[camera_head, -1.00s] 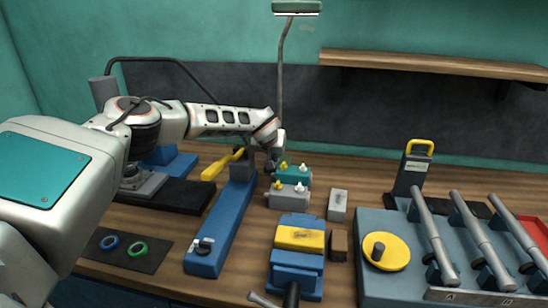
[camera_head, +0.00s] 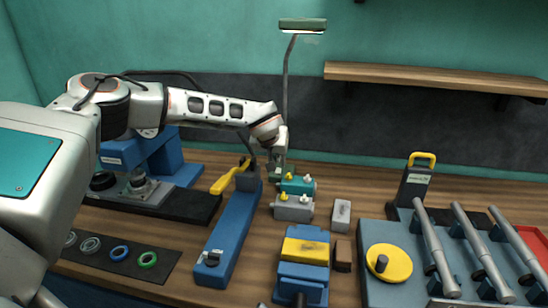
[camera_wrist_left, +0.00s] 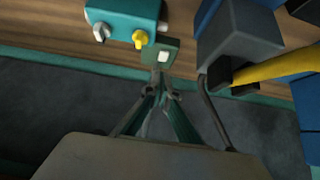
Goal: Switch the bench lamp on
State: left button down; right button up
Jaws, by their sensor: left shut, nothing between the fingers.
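The bench lamp has a green head (camera_head: 303,25) with a pale strip on its underside, on a thin grey post (camera_head: 287,80) at the back of the bench. I cannot tell if the strip is lit. In the left wrist view, a small dark green block with a white button (camera_wrist_left: 163,56) lies just beyond my fingertips. My left gripper (camera_head: 276,172) points down beside the teal box in the head view. In the wrist view its fingers (camera_wrist_left: 160,76) are together and empty, close to the button; contact cannot be told. My right gripper is not in view.
A teal box (camera_head: 303,188) with terminals stands right of the gripper, with a grey one (camera_head: 293,208) in front. A blue beam (camera_head: 233,232) and yellow handle (camera_head: 228,178) lie left. A grey fixture with rods (camera_head: 372,235) and a shelf (camera_head: 430,77) are right.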

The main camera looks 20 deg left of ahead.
pick_arm(q)
jog(key=shift+s+d+r, duration=0.15)
jog(key=shift+s+r, duration=0.3)
jog(key=shift+s, duration=0.15)
jog(key=shift+s+d+r, duration=0.15)
jog(key=shift+s+r, duration=0.25)
jog(key=shift+s, duration=0.2)
